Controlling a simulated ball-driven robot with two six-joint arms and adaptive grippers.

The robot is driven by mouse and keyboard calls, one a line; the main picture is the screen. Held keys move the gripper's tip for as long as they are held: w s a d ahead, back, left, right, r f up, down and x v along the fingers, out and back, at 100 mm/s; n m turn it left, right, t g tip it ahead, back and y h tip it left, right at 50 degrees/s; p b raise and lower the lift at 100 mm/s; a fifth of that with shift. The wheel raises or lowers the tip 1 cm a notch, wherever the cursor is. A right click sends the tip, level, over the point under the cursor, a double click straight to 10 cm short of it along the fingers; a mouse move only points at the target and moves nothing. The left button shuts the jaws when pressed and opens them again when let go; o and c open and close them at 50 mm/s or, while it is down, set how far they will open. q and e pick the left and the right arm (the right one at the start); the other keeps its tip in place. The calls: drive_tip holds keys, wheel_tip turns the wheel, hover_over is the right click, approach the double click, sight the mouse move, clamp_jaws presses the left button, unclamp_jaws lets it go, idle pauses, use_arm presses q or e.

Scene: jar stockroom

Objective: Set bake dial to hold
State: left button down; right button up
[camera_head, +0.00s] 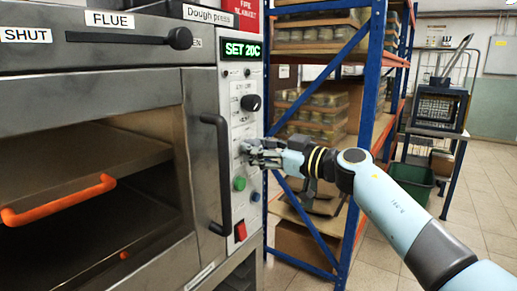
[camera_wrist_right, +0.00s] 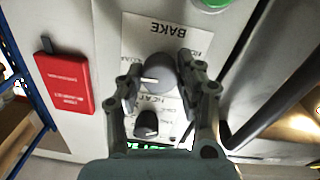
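The bake dial (camera_wrist_right: 158,72) is a round grey knob on a white label reading BAKE, upside down in the right wrist view. A white mark shows on its left side, towards the lower left. HEAT is printed below it; other words are partly covered. In the head view the right gripper (camera_head: 262,152) reaches the oven's control panel (camera_head: 236,112) from the right and hides most of this dial. My left gripper is in neither view.
A black knob (camera_head: 251,103) sits above the bake dial. A green button (camera_head: 239,184) and red switch (camera_head: 240,231) are below. The black door handle (camera_head: 219,170) stands out left of the panel. A blue-framed rack (camera_head: 364,100) stands close right.

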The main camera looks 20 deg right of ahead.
drive_tip(key=c, duration=0.4)
